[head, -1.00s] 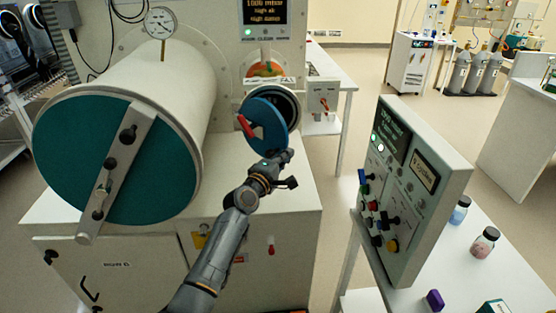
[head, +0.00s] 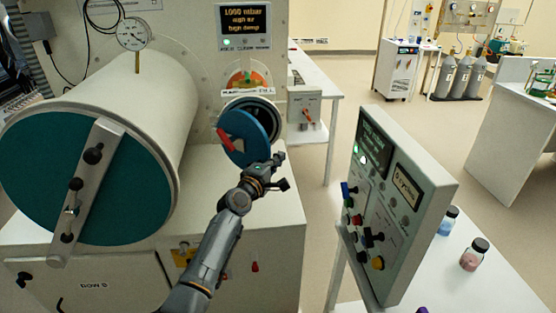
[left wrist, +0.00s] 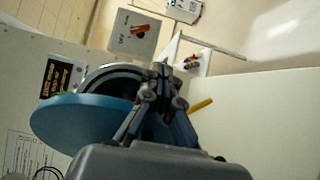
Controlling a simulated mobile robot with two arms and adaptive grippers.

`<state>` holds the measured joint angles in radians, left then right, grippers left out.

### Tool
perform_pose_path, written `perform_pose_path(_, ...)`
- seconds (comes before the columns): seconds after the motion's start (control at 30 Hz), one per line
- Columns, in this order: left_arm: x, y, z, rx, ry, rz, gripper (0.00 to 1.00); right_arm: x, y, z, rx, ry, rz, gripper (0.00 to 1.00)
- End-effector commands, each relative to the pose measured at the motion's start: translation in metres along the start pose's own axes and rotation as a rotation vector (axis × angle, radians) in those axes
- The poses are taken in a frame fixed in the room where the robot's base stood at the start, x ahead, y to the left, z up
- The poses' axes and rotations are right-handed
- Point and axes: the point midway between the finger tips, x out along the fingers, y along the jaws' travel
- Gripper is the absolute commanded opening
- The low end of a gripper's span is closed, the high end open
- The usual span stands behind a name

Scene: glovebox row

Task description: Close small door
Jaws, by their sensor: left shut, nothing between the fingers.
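The small door is a blue disc (head: 243,145) with a red handle (head: 226,139). In the head view it stands partly open in front of the dark round port, whose pale ring (head: 274,108) shows behind it. My left gripper (head: 281,172) is shut and empty, just to the lower right of the disc's edge. In the left wrist view the blue disc (left wrist: 70,122) stands out from the port ring (left wrist: 104,76), and my left gripper (left wrist: 162,78) is beside the ring. I cannot tell whether it touches the door. My right gripper is not in view.
A large cylinder with a teal door (head: 85,180) fills the left. A control panel (head: 405,195) stands at the right, by a table with two jars (head: 474,255). A grey box with an orange switch (head: 304,109) is right of the port. Floor shows between cabinet and panel.

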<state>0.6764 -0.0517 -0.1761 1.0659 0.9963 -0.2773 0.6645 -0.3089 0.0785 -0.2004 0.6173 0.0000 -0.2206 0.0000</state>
Motion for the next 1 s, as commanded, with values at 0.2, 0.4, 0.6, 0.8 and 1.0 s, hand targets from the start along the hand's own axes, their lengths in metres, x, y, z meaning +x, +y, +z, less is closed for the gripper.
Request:
perform_pose_path(0.2, 0.0000, -0.0002, 0.0001, 0.000, 0.000, 0.000, 0.00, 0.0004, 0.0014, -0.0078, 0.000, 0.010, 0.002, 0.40)
perform_pose_path(0.4, 0.0000, -0.0001, 0.0001, 0.000, 0.000, 0.000, 0.00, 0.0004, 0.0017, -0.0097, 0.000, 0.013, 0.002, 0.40)
perform_pose_path(0.6, 0.0000, -0.0002, 0.0001, 0.000, 0.000, 0.000, 0.00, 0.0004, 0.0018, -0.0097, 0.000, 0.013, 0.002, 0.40)
perform_pose_path(0.8, -0.0001, -0.0001, 0.0002, 0.000, 0.000, 0.000, 0.00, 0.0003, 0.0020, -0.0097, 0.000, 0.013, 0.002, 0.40)
perform_pose_path(1.0, -0.0005, 0.0004, 0.0038, -0.001, 0.000, 0.000, 0.00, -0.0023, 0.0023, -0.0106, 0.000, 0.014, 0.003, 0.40)
